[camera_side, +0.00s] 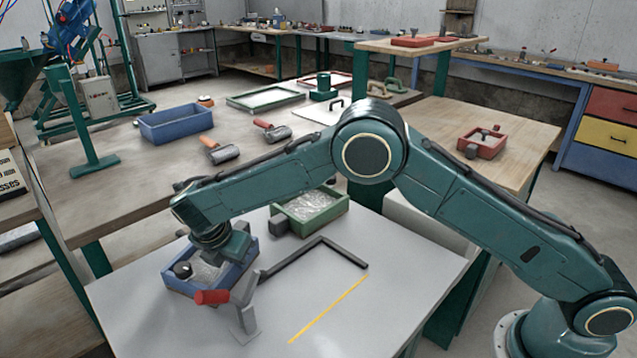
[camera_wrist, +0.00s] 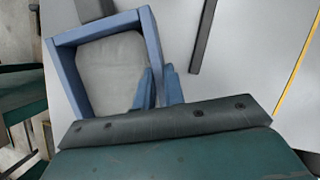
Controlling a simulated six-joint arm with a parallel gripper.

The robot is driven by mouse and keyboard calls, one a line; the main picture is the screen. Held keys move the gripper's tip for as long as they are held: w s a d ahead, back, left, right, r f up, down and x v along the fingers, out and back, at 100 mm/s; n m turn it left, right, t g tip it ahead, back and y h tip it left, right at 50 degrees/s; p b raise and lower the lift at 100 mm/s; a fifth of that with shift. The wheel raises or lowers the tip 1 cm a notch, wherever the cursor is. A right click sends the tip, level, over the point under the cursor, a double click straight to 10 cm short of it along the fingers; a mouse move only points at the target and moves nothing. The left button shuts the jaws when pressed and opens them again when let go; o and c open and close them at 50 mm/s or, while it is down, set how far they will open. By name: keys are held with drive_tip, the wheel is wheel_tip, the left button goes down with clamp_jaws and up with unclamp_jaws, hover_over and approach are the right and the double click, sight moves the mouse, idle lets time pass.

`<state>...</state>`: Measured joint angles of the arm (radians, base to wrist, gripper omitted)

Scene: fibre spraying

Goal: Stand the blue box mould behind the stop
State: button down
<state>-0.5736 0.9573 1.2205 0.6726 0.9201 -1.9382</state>
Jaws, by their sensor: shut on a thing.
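The blue box mould (camera_side: 184,286) is at the left part of the grey table (camera_side: 140,330), with a greyish filling inside. My gripper (camera_side: 228,252) is shut on its right-hand wall. In the wrist view the mould (camera_wrist: 62,85) lies left of centre, with my fingers (camera_wrist: 155,88) at its right wall. I cannot tell whether it touches the table or hangs just above it. The stop, a dark angled bar (camera_side: 297,260), lies on the table to the right of the mould, apart from it. Its dark bar also shows in the wrist view (camera_wrist: 203,35).
A green box mould (camera_side: 318,214) stands behind the stop. A red-ended tool on a grey stand (camera_side: 243,315) is close in front of the blue mould. A yellow line (camera_side: 328,310) marks the table at right. Another blue box (camera_side: 180,125) sits on the back bench.

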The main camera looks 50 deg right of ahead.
drive_tip(key=c, duration=1.5)
unclamp_jaws()
drive_tip(key=shift+o, duration=0.5)
drive_tip(key=shift+s+f, duration=0.1)
drive_tip(key=shift+f, duration=0.1)
drive_tip(key=v, duration=1.2)
drive_tip(key=shift+r, duration=0.15)
